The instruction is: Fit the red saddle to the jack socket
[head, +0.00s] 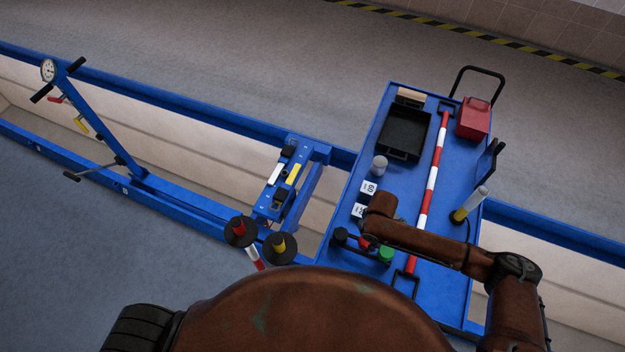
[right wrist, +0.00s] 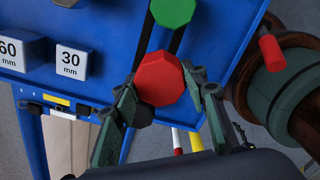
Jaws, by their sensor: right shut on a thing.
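The red saddle (right wrist: 160,76) is an eight-sided red cap with a dark body below it, and it sits between my right fingers in the right wrist view. My right gripper (right wrist: 161,88) is shut on it. In the head view my right gripper (head: 367,240) is over the near left part of the blue trolley, with only a bit of red showing beneath it. I cannot tell whether the saddle still touches its rack. The blue sliding jack (head: 292,180) spans the pit left of the trolley. Its dark socket (head: 278,204) is small and partly unclear. My left gripper is out of view.
White 60 mm and 30 mm blocks (right wrist: 72,62) stand nearby. A red-and-white bar (head: 431,183) lies along the trolley. Two disc-topped posts (head: 279,249) stand near the jack's front.

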